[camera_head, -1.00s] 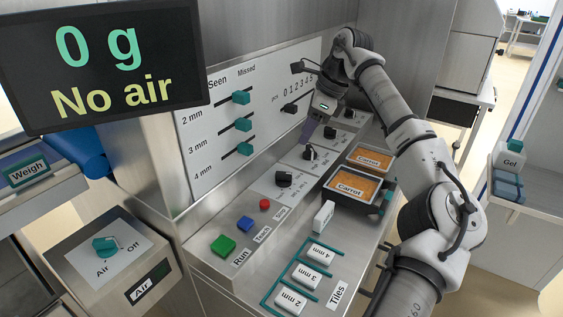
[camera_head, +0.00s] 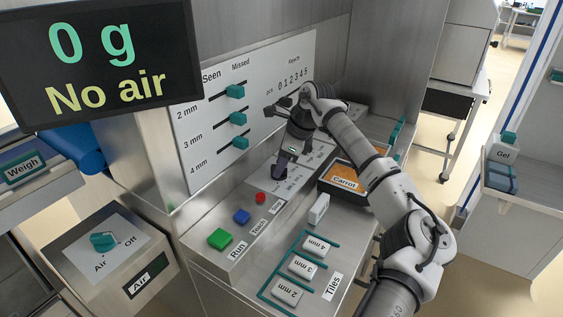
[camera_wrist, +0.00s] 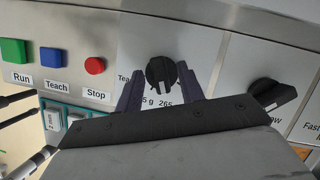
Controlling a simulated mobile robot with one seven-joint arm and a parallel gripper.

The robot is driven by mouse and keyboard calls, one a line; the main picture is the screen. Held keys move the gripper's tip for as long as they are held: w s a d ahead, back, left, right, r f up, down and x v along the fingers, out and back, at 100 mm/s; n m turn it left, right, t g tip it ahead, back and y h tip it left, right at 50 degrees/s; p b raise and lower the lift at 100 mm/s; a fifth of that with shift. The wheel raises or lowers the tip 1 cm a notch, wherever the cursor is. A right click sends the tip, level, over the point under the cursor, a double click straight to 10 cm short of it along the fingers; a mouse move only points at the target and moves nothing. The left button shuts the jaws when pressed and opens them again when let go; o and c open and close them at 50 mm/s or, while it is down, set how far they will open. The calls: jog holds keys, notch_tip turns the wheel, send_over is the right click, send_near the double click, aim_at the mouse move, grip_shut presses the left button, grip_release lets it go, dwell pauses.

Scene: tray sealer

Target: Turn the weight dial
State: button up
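The weight dial (camera_wrist: 161,71) is a round black knob with a pointer ridge, on a white plate with gram markings, partly hidden by my gripper in the wrist view. My gripper (camera_wrist: 158,92) is open, with one dark finger on each side of the dial and visible gaps between. Whether the fingertips are down at the knob's height I cannot tell. In the head view my gripper (camera_head: 281,172) is over the dial's place beside the Stop button and hides most of the dial.
Red Stop (camera_wrist: 95,65), blue Teach (camera_wrist: 51,57) and green Run (camera_wrist: 14,52) buttons lie left of the dial. Another black dial (camera_wrist: 270,92) is to its right. A Carrot tray (camera_head: 345,182) and a white block (camera_head: 319,208) stand near the arm. The display (camera_head: 100,60) reads "0 g, No air".

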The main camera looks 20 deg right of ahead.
jog(key=shift+c, duration=0.2)
grip_shut()
jog(key=shift+m, duration=0.3)
jog(key=m+b, duration=0.1)
jog(key=m+t+h+b, duration=0.1)
jog(key=m+b, duration=0.1)
jog(key=shift+s+f+m, duration=0.15)
jog(key=shift+m, duration=0.15)
jog(key=shift+a+m+t+h+b, duration=0.15)
jog(key=shift+m+h+b, duration=0.3)
jog(key=shift+m+b, duration=0.5)
jog(key=shift+m+t+h+b, duration=0.25)
jog(key=shift+m+h+b, duration=0.25)
jog(key=shift+m, duration=0.75)
jog(key=shift+o, duration=0.2)
grip_release()
